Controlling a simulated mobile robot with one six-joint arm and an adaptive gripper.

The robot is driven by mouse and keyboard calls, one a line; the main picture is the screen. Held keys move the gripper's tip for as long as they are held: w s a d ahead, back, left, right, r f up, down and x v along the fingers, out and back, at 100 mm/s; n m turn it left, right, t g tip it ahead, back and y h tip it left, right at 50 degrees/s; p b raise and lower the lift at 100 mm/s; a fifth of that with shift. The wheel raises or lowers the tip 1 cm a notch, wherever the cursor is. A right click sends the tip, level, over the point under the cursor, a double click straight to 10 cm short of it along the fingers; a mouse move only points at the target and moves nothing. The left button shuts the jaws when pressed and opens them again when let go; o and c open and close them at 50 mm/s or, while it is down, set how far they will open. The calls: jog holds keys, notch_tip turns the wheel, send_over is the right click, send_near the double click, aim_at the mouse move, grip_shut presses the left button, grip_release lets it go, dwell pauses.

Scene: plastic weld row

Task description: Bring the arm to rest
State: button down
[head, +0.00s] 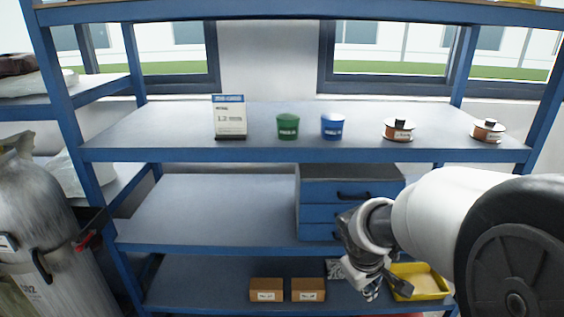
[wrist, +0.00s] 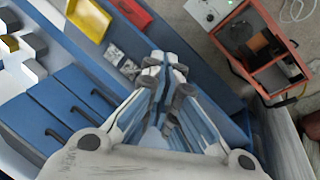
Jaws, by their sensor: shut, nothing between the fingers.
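My gripper (head: 376,287) hangs at the end of my arm at the right of the head view, in front of the lower shelves. In the wrist view my gripper (wrist: 166,64) has its fingertips together with nothing between them. My arm reaches in from the right edge and bends down at the wrist. The gripper overlaps the yellow tray (head: 427,281) in the head view; I cannot tell the exact gap between them.
A blue drawer unit (head: 318,191) stands on the middle shelf behind my wrist. Green (head: 287,126) and blue (head: 332,126) cups and two spools stand on the shelf above. Two small cartons (head: 266,290) sit low down. A gas cylinder (head: 45,230) stands left. An orange-framed machine (wrist: 250,75) is at right.

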jog(key=s+a+r+m+y, duration=0.1)
jog(key=s+r, duration=0.1)
jog(key=s, duration=0.5)
jog(key=s+a+r+m+t+b, duration=0.1)
jog(key=s+a+r+m, duration=0.1)
jog(key=s, duration=0.5)
jog(key=s+a+r+m+y+b, duration=0.1)
jog(key=s+r+m, duration=0.1)
jog(key=s+r, duration=0.2)
jog(key=s, duration=0.3)
jog(key=shift+s+a+t+y, duration=0.3)
jog(key=shift+a, duration=0.05)
